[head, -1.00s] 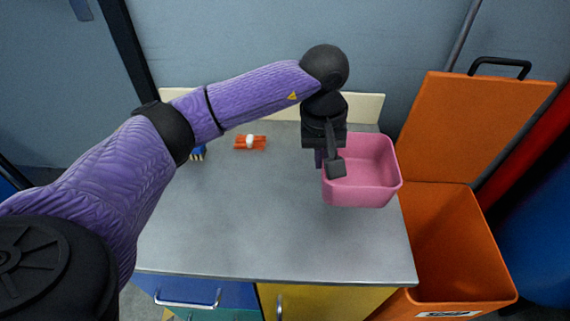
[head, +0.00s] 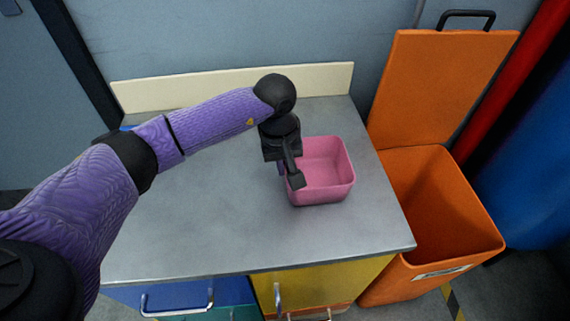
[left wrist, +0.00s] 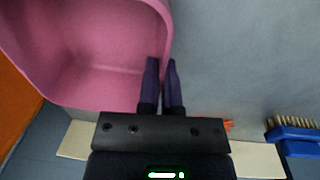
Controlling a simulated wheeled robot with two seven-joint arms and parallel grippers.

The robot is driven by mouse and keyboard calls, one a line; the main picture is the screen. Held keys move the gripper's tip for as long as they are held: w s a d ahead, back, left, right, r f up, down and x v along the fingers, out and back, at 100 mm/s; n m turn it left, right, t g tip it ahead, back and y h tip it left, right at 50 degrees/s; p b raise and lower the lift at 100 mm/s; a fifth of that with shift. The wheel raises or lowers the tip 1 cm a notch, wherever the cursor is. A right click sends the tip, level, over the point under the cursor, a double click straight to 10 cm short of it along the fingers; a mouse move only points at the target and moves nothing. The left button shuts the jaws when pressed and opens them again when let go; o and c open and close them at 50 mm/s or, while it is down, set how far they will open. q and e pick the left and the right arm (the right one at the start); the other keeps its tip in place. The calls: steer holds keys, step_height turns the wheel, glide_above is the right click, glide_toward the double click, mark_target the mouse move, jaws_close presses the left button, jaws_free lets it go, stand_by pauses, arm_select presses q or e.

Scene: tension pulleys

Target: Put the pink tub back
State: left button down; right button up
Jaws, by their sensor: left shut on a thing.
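The pink tub (head: 335,185) is upright and looks empty, over the right part of the grey worktop (head: 210,225). My left gripper (head: 290,174) is at the tub's left side, shut on its wall. In the left wrist view the two dark fingers (left wrist: 161,85) pinch the edge of the tub (left wrist: 95,85), which fills the upper left. I cannot tell whether the tub's base touches the worktop or hangs just above it. My right gripper is in neither view.
An orange bin (head: 440,205) with its lid raised stands right of the worktop. A cream ledge (head: 230,82) runs along the back. In the left wrist view a blue brush (left wrist: 292,132) and a bit of something orange (left wrist: 228,125) lie nearby. The worktop's front is clear.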

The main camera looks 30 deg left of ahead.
arm_select(q)
steer(key=c, duration=0.8)
jaws_free()
steer(key=shift+f, duration=0.1)
steer(key=shift+r, duration=0.25)
step_height(320, 180, up, 12)
steer(key=p, duration=0.4)
steer(key=shift+s+a, duration=0.3)
steer(key=shift+a, duration=0.15)
steer(key=shift+f, duration=0.1)
